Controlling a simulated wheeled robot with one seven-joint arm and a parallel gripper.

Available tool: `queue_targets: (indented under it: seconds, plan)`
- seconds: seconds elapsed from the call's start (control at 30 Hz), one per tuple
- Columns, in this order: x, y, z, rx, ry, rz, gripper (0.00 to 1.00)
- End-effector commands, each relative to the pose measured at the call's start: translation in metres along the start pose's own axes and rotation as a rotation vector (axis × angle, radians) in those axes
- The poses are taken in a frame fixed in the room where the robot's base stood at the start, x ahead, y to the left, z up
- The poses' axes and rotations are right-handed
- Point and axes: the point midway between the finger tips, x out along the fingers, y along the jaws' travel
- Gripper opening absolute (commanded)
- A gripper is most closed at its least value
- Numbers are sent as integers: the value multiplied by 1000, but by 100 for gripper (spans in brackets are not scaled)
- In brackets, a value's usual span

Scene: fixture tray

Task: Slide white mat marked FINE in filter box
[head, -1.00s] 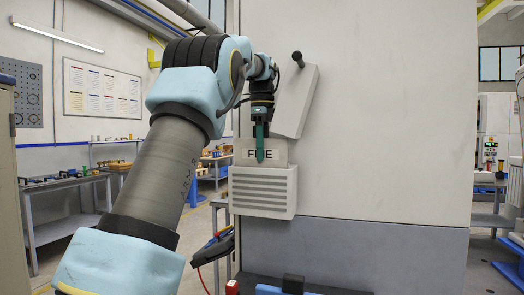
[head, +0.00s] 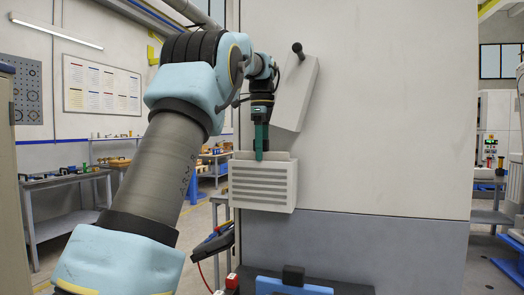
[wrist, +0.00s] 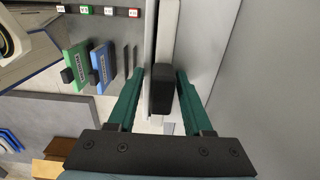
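The white filter box (head: 262,192), with dark slots on its front, hangs on the cabinet's left side in the head view. Its lid (head: 296,95) is tilted up and open. The white mat marked FINE is sunk into the box; its lettering is hidden, and only a pale strip (head: 279,156) shows above the rim. My gripper (head: 261,155) points down at the box's top opening. In the wrist view its green fingers (wrist: 161,88) stand apart. A black block (wrist: 162,90), apparently the mat's handle, lies between them with gaps on both sides.
A green mat (wrist: 79,64) and a blue mat (wrist: 101,66) with black handles stand at left in the wrist view. The blue one also shows at the bottom of the head view (head: 275,287). A pale cabinet wall (head: 400,120) is close on the right.

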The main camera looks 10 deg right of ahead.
Motion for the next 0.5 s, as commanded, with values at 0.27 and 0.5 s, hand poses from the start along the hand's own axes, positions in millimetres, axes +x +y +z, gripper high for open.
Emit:
queue_targets:
  seconds: [0.27,0.5]
  plan:
    - [0,0,0,0,0,1,62]
    - [-14,-1,0,0,0,-1,62]
